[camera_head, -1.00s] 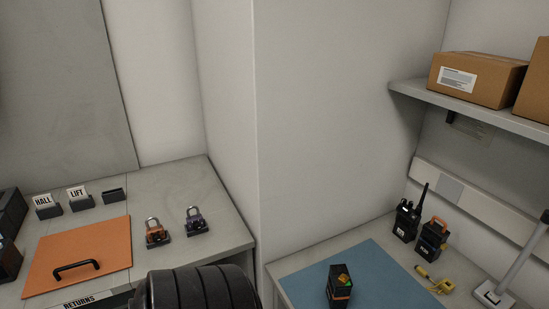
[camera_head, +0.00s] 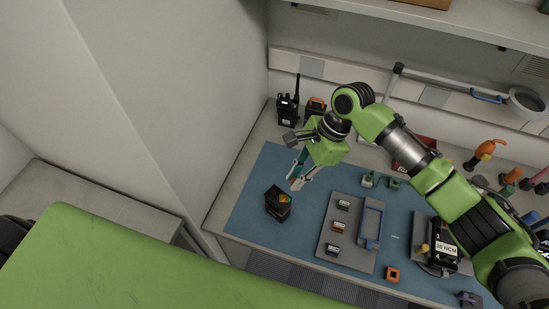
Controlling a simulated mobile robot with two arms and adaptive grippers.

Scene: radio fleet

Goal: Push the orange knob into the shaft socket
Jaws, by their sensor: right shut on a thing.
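My right gripper (camera_head: 298,181) is above the blue mat (camera_head: 259,228), just right of and behind a dark box with a coloured top (camera_head: 278,205). Its fingers are close together on something that I cannot make out. I cannot identify the orange knob for certain; a small orange block (camera_head: 393,274) lies near the mat's front edge, and other orange pieces lie at the right. The shaft socket cannot be made out. My left gripper is not in view.
A grey tray (camera_head: 324,246) with several small blocks and a blue frame (camera_head: 371,222) lies mid-mat. A black radio (camera_head: 288,110) stands at the back left. A black device marked 50 NCM (camera_head: 443,258) stands at the right. A grey wall bounds the left.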

